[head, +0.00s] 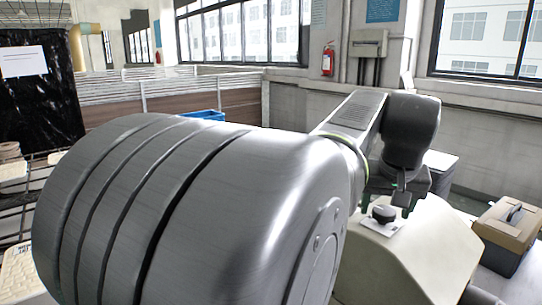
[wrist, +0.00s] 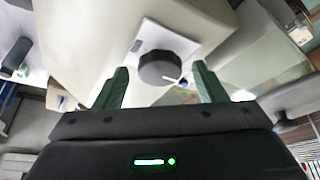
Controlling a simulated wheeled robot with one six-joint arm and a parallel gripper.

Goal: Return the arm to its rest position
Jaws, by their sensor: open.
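My gripper (head: 385,207) is at the far end of my grey arm, right of centre in the head view. Its two green fingers are spread apart in the wrist view (wrist: 160,67), with nothing held between them. A black round knob (head: 383,214) on a white plate sits on a pale casing (head: 425,245). The knob also shows between the fingers in the wrist view (wrist: 160,69), with a white mark on it. I cannot tell how close the fingertips are to it. My large arm link fills the left and middle of the head view and hides much behind it.
A tan and black box (head: 508,224) with a handle stands at the right. A blue crate (head: 205,115) is partly hidden behind my arm. A low partition (head: 180,95) and a wall with a red fire extinguisher (head: 328,60) are farther back.

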